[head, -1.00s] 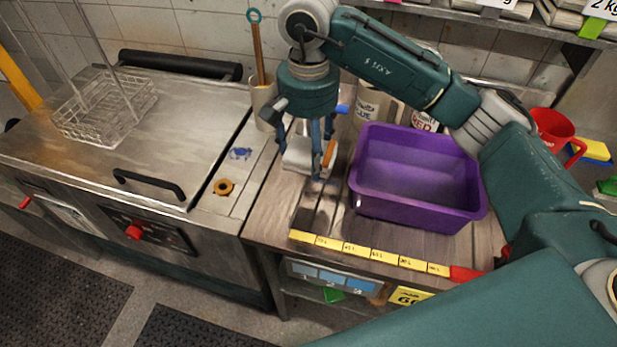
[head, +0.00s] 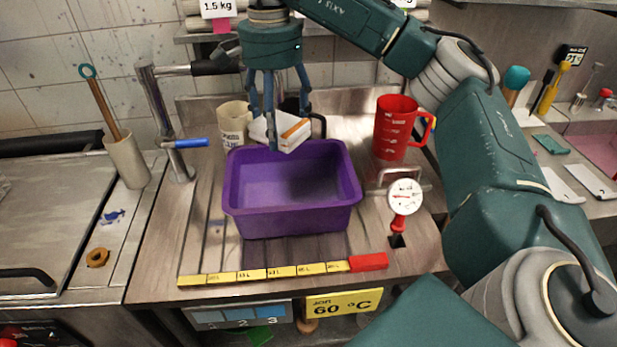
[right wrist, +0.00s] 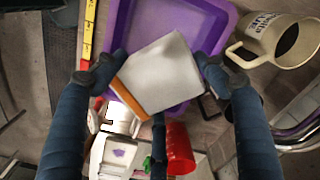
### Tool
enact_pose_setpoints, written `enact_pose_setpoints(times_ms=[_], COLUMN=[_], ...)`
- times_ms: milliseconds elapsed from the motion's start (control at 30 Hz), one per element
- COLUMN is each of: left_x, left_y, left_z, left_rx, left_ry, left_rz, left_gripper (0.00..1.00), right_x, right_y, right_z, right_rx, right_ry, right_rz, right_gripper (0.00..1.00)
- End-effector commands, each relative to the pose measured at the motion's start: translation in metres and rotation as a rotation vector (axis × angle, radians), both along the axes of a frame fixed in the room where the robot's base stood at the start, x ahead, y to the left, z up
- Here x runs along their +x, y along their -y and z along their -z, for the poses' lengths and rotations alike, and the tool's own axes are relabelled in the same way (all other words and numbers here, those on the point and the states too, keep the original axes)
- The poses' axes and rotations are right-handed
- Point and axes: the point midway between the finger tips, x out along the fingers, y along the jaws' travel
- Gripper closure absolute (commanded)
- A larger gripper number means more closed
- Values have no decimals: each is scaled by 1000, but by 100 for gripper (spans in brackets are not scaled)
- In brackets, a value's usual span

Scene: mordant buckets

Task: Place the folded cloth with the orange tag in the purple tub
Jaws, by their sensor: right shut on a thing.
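The folded cloth (head: 283,131) is white with an orange tag (head: 295,128) along one edge. My right gripper (head: 279,120) points down and is shut on it. The cloth is tilted and held in the air over the back part of the purple tub (head: 295,221). In the right wrist view the cloth (right wrist: 165,68) lies between the dark blue fingers of the gripper (right wrist: 155,78), with the tub (right wrist: 222,35) beyond it. The part of the tub floor that shows in the head view looks empty. My left gripper is not in view.
A cream mug (head: 234,122) stands behind the tub at left. A red jug (head: 391,128) and a dial gauge (head: 405,196) stand to its right. A metal post with a blue lever (head: 191,143) is on the left. A yellow strip (head: 252,275) runs along the counter's front.

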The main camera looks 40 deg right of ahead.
Motion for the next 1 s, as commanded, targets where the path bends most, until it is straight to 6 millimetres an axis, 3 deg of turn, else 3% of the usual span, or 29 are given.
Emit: enact_pose_setpoints(times_ms=[167, 267, 500, 700, 1000], left_x=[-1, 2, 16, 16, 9], left_y=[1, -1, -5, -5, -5], left_z=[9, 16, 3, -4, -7], left_rx=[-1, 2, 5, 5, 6], left_ry=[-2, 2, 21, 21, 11], left_rz=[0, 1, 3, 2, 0], left_gripper=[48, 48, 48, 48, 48], right_x=[-1, -2, -3, -2, -1], right_y=[14, 15, 16, 15, 15], right_z=[9, 31, 89, 136, 168], right_rx=[10, 10, 6, 7, 8], right_ry=[1, -5, -4, -1, 0], right_rz=[65, 69, 67, 67, 67], right_gripper=[56, 56, 56, 56, 56])
